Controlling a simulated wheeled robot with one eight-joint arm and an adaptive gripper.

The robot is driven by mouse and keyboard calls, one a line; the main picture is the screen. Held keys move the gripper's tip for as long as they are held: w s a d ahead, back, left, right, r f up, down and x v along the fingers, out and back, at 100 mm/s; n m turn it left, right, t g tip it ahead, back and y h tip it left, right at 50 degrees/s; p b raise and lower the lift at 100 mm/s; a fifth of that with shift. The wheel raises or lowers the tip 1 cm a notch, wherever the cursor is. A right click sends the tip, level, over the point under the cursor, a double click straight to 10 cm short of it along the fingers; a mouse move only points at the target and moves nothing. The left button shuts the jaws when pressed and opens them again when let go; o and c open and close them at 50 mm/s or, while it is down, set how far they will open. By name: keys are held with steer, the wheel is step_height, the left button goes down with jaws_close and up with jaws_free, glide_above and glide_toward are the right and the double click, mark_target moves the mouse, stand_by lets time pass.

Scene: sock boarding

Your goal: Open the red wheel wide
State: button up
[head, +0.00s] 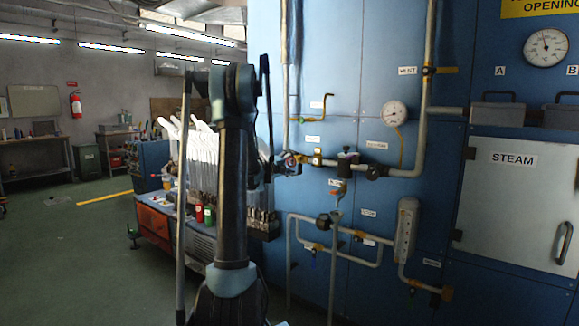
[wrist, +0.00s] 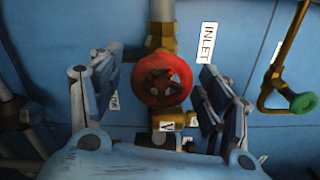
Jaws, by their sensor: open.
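The red wheel (wrist: 163,80) is a round handwheel with a dark spoked centre on a brass valve, in the middle of the wrist view. My gripper (wrist: 158,95) is open, with one finger to the left of the wheel and one to the right. I see gaps between the wheel and both fingers; whether the fingertips are level with it in depth I cannot tell. An INLET label (wrist: 207,42) is on the blue panel just right of the wheel. In the head view the wheel (head: 290,159) is small and partly hidden by my arm and gripper.
Grey pipes (head: 405,172) with gauges and valves run along the blue panel (head: 480,20). A green knob on a brass pipe (wrist: 302,103) is to the right in the wrist view. A STEAM door (head: 515,200) is far right. Open floor (head: 70,260) lies left.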

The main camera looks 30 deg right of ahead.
steer(key=v, duration=1.1)
steer(key=shift+a, duration=0.3)
